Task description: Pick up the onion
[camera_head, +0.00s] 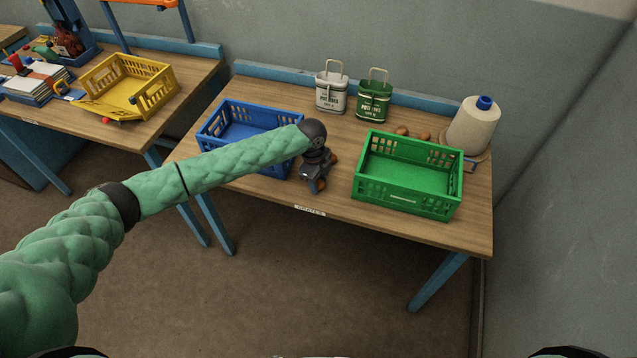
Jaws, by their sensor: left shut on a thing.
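My left gripper (316,183) points down at the table between the blue crate and the green crate. It is shut on a small brown round thing (321,184), likely the onion, mostly hidden by the fingers. Another brown round thing (334,157) shows just behind the gripper. Two more brown round things (402,130) lie at the back, behind the green crate. My right gripper is not in view.
An empty blue crate (222,115) stands left of the gripper and an empty green crate (405,203) right. The wooden table's (440,232) front strip is clear.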

